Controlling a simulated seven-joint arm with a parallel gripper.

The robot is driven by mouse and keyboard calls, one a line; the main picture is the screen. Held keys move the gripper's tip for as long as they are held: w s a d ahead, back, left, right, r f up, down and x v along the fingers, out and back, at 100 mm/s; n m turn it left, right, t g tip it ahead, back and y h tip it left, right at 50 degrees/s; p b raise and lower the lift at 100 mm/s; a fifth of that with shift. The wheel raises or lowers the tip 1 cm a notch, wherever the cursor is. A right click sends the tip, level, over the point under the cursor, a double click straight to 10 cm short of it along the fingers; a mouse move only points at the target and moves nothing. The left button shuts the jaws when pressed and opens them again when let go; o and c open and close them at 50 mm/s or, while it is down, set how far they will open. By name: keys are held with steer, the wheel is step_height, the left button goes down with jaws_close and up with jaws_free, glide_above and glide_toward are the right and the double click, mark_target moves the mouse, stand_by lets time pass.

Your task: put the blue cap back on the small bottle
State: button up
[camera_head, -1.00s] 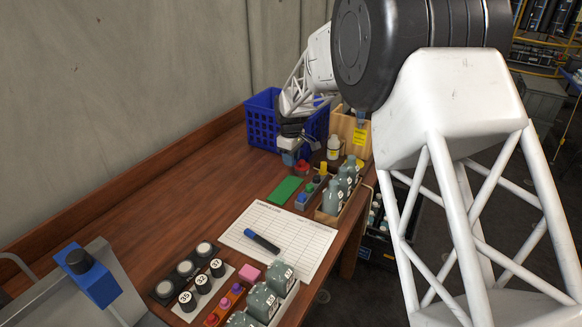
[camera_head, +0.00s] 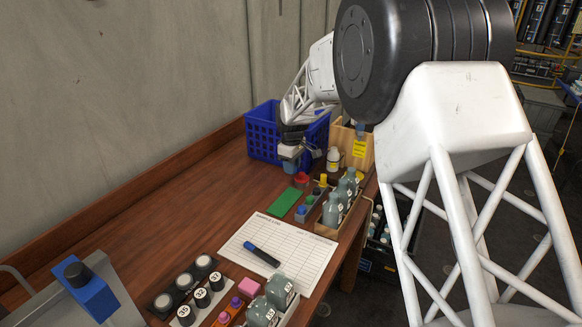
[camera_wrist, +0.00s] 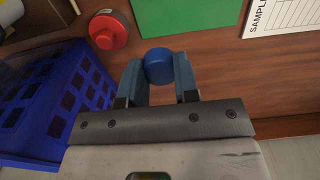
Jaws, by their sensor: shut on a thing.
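My gripper (camera_wrist: 158,72) is shut on a round blue cap (camera_wrist: 158,62), which sits between the fingertips in the wrist view. In the head view my gripper (camera_head: 291,164) is above the far part of the wooden table, in front of the blue basket; the cap is too small to make out there. A small white bottle (camera_head: 333,160) with a yellow label stands upright to the right of my gripper, near a wooden box. I cannot tell whether its mouth is open. The cap is apart from the bottle.
A red round piece (camera_wrist: 109,31) and green pad (camera_head: 285,202) lie near my gripper. The blue basket (camera_head: 262,137) is behind it. The wooden box (camera_head: 360,148) and grey-green bottles (camera_head: 333,210) stand along the right edge. A paper sheet (camera_head: 300,250) with a marker lies nearer. The table's left side is clear.

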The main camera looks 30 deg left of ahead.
steer(key=w+d+r, duration=0.3)
steer(key=w+r, duration=0.2)
steer(key=w, duration=0.5)
step_height(320, 180, up, 4)
steer(key=m, duration=0.1)
glide_above(334, 148)
steer(key=shift+s+r, duration=0.1)
steer(key=shift+f, duration=0.2)
steer(key=shift+f, duration=2.95)
steer(key=shift+f, duration=0.2)
stand_by(1.0)
steer(key=o, duration=1.2)
steer(key=shift+r, duration=0.1)
